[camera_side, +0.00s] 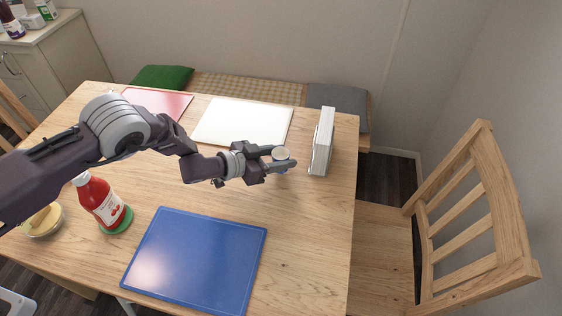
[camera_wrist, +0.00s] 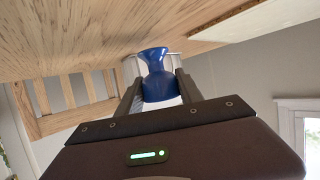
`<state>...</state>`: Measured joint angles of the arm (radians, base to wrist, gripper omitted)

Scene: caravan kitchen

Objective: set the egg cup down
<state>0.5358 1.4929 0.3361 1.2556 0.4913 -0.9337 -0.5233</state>
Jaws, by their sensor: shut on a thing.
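The egg cup (camera_side: 281,153) is small, blue and pale at the top in the side view. It stands out as a blue waisted shape (camera_wrist: 156,62) in the wrist view. My gripper (camera_side: 284,158) is shut on it, with one finger on each side; the fingers also show in the wrist view (camera_wrist: 157,84). The cup is near the right end of the wooden table (camera_side: 190,182), and it looks upright. The fingers hide part of its body in the side view. I cannot tell whether its foot touches the table.
A white upright block-like thing (camera_side: 322,143) stands just right of the cup. A white board (camera_side: 243,121) lies behind, a red one (camera_side: 157,102) back left, a blue one (camera_side: 196,260) in front. A red bottle (camera_side: 101,203) stands left. Bare wood lies in front of my gripper.

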